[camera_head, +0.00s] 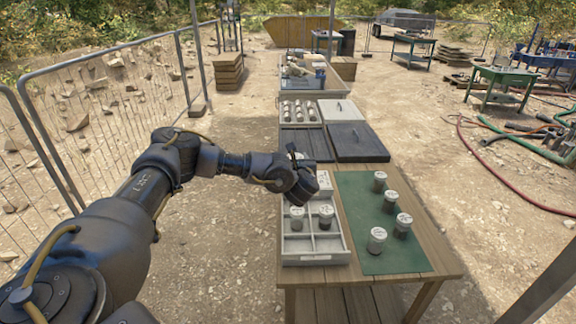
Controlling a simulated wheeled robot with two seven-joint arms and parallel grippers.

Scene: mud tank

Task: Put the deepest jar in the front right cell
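A grey divided tray (345,257) stands at the near left of the wooden table. Its front left and front right cells look empty. One jar (297,218) stands in the left cell of the row behind, and another jar (326,217) in the right cell. Several lidded grey jars stand upright on the green mat (358,206): one at the back (380,182), others further forward, the nearest jar (377,240) at the front left. Lid markings are too small to read. My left gripper (301,194) is above the tray's rear part, hiding it; its fingers are unclear. My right gripper is out of view.
A dark flat panel (358,142) and a dark tray lie behind the mat. Further back are a light tray of small samples (300,111) and a bin of items (303,75). A wire fence (110,90) stands left.

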